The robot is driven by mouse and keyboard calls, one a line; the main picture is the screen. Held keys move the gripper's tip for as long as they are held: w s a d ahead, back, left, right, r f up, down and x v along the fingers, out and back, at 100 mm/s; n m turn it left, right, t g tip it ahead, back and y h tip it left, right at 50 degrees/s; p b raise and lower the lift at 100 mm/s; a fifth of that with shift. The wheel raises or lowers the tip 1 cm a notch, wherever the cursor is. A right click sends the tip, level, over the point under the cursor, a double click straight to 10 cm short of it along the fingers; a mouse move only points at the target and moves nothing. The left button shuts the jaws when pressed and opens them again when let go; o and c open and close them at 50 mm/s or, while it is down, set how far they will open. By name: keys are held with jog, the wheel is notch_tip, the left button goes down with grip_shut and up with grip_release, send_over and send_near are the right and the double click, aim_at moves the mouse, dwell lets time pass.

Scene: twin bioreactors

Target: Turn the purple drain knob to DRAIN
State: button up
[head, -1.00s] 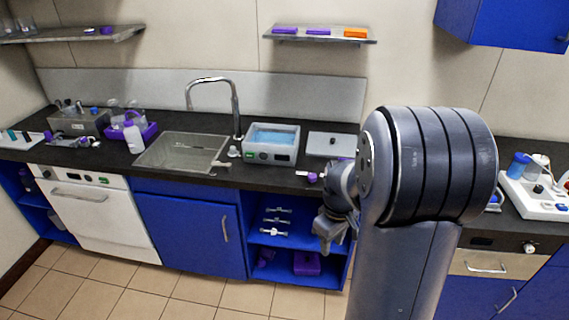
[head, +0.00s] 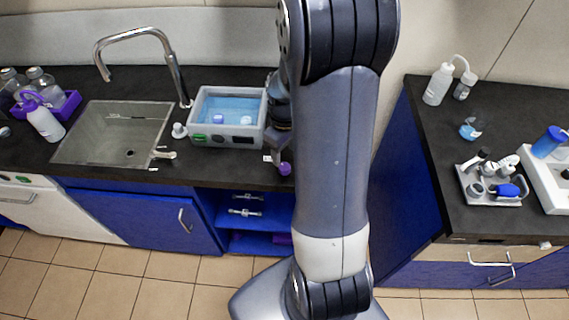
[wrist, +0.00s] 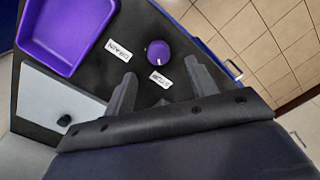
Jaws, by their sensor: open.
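The purple drain knob (wrist: 158,53) sits on the dark worktop in the wrist view, with a small pale mark on its side facing the lower label. A white DRAIN label (wrist: 118,51) lies to its left. A second white label (wrist: 161,79), which seems to read STOP or STORE, lies just below it. My gripper (wrist: 160,70) is open and empty, its two fingers on either side of the line to the knob and apart from it.
A purple tray (wrist: 68,32) and a grey plate with a black knob (wrist: 40,105) lie left in the wrist view. In the head view a water bath (head: 198,118), a sink (head: 80,135) and a tap (head: 170,65) stand to the left.

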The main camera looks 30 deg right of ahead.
aim_at(285, 167)
notch_tip(285, 167, down, 7)
jog(key=shift+w+d+f+p, duration=0.1)
jog(key=shift+w+p, duration=0.05)
jog(key=shift+p, duration=0.15)
jog(key=shift+c, duration=0.2)
jog(key=c, duration=0.9)
